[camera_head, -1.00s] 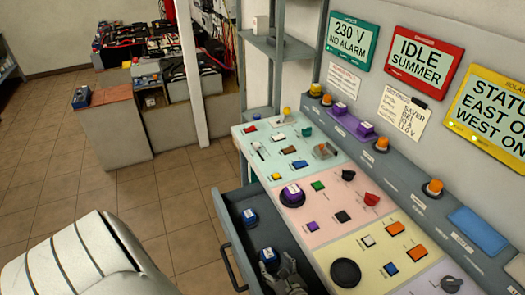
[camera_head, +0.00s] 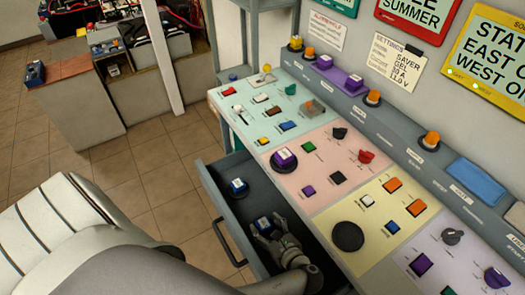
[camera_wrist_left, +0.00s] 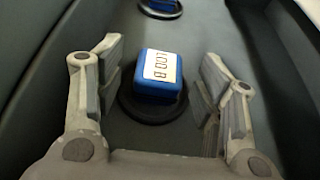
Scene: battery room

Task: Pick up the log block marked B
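The log block marked B (camera_wrist_left: 158,74) is a blue cube with a white label on top, standing on a dark round base in the open drawer. It also shows in the head view (camera_head: 264,223). My left gripper (camera_wrist_left: 161,62) is open, with one finger on each side of the block and a gap on both sides. In the head view my left gripper (camera_head: 268,229) reaches down into the drawer at the block. My right gripper is not in view.
Another blue block (camera_head: 237,187) stands farther back in the drawer (camera_head: 230,209), on its own round base; it shows partly in the wrist view (camera_wrist_left: 160,6). The drawer walls are close on both sides. The control panel (camera_head: 322,192) with buttons and knobs rises to the right.

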